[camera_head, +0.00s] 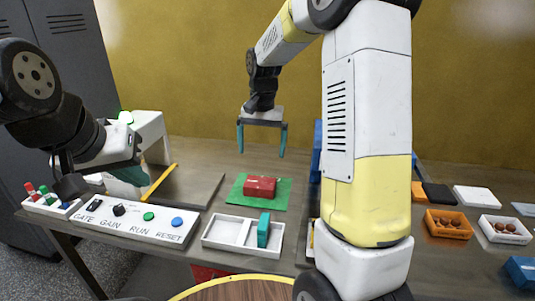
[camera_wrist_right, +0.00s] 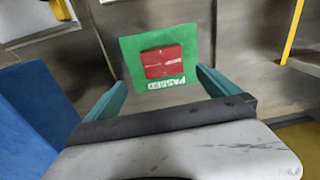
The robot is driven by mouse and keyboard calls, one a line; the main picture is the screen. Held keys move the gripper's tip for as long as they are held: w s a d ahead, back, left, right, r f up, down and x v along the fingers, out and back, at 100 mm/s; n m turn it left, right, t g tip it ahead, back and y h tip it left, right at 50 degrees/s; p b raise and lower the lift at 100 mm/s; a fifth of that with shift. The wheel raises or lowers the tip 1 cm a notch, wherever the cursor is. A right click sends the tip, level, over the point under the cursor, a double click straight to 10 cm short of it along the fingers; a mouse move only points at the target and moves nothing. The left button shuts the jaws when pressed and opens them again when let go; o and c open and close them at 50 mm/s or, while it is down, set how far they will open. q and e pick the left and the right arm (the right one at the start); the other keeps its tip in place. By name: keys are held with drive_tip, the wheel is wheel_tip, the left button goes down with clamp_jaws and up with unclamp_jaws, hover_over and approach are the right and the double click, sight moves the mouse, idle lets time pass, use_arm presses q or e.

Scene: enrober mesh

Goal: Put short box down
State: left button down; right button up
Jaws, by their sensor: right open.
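A small red box (camera_head: 259,187) lies flat on a green mat (camera_head: 239,196) on the table. In the right wrist view the red box (camera_wrist_right: 162,61) lies on the green mat (camera_wrist_right: 131,51), which has a white printed label along its near edge. My right gripper (camera_head: 262,142) is open and empty, above and apart from the red box; its teal fingers (camera_wrist_right: 163,82) show on either side of the box in the wrist view. A teal block (camera_head: 263,230) stands in the white divided tray (camera_head: 224,245). My left gripper (camera_head: 130,172) is at the left, its fingers partly hidden.
A white panel (camera_head: 136,222) with GATE, GAIN, RUN and RESET controls lies at the left front. A yellow bar (camera_head: 160,181) and a white machine stand behind it. Orange (camera_head: 447,224) and white (camera_head: 505,229) trays with brown balls sit at the right. My right arm hides the table's middle right.

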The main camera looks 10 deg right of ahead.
drive_tip(key=s+r+n+t+y, duration=0.1)
drive_tip(key=s+r, duration=0.4)
drive_tip(key=s, duration=0.7)
drive_tip(key=s+d+r+n+t+y, duration=0.1)
drive_tip(key=s+r+n+t, duration=0.2)
drive_tip(key=s, duration=0.9)
wheel_tip(320, 180, up, 2)
drive_tip(key=shift+s+d+r+n+t, duration=0.15)
drive_tip(key=shift+d+n+t, duration=0.15)
drive_tip(key=shift+t, duration=0.5)
